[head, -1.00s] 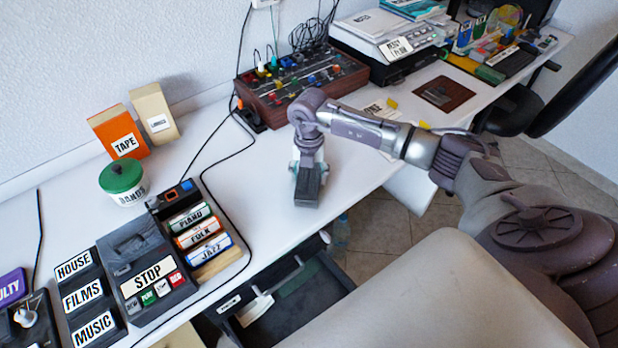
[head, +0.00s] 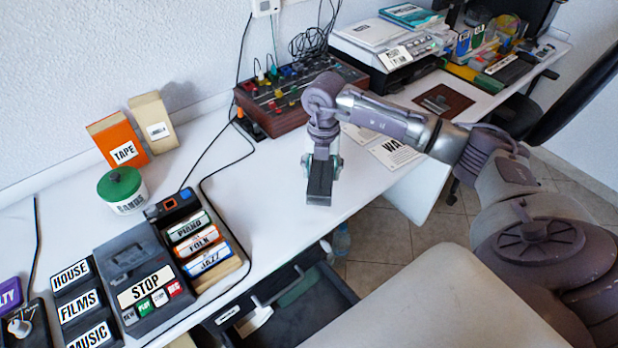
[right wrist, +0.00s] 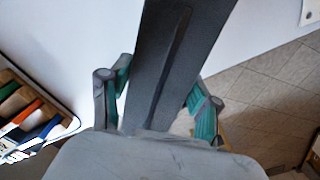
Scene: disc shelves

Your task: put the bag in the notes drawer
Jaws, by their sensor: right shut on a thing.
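My right gripper (head: 322,163) is shut on a dark grey, slab-like object (head: 320,184). I cannot tell from its look whether this is the bag. In the right wrist view the same object (right wrist: 165,70) stands between the teal finger pads (right wrist: 162,105). In the head view it shows in front of the white desk top, near the front edge. Below the desk, a dark drawer (head: 337,283) is pulled open. Its small front label (head: 228,312) is too small to read. A pale thing and a green thing show in or at it. My left gripper is not in view.
A white desk (head: 268,205) runs along the wall. On it are a STOP recorder (head: 145,275), a cassette rack (head: 200,243), a green-lidded pot (head: 122,190), a TAPE box (head: 118,140), a mixer (head: 290,95) and a printer (head: 385,50). A cable loops across the desk.

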